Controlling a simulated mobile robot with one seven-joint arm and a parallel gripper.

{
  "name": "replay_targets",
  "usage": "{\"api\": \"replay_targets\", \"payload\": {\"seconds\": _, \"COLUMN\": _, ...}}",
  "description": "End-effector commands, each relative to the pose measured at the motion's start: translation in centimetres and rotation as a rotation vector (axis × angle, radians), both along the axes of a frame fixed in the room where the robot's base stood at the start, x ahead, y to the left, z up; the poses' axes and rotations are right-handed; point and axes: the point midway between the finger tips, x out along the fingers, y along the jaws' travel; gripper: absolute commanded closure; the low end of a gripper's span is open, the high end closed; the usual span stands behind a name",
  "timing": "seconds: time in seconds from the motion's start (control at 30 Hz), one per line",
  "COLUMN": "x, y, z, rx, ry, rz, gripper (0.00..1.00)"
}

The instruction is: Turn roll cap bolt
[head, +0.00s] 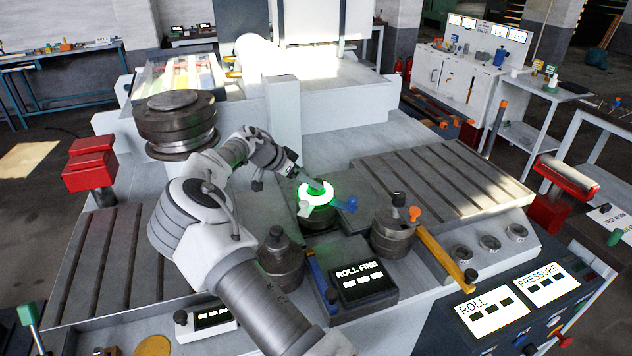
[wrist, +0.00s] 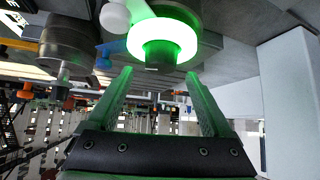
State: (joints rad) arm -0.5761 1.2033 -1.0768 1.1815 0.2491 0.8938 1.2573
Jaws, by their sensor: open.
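The roll cap bolt (head: 315,192) shows a glowing green-white ring on top of a dark round roll in the middle of the machine bed. In the wrist view the glowing ring (wrist: 162,40) is at the top centre, with a darker green-lit core below it. My gripper (head: 308,184) is at the ring in the head view. In the wrist view my gripper (wrist: 155,75) is open, with one finger on each side below the ring. The fingers look empty, and I cannot tell whether they touch the bolt.
A blue handle (head: 345,205) sticks out right of the ring. The ROLL FINE panel (head: 362,284) is in front. The slotted plate (head: 440,180) at right is clear.

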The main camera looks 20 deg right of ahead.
Motion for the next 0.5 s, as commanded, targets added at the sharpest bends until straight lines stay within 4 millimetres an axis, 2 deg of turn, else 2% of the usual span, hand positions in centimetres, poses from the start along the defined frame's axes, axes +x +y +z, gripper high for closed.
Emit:
{"api": "replay_targets", "payload": {"seconds": 0.2, "x": 0.6, "y": -2.4, "z": -2.4, "rx": -0.001, "ry": 0.001, "rz": 0.000, "gripper": 0.15}}
{"api": "replay_targets", "payload": {"seconds": 0.5, "x": 0.9, "y": -3.2, "z": -3.4, "rx": 0.001, "ry": 0.000, "rz": 0.001, "gripper": 0.15}}
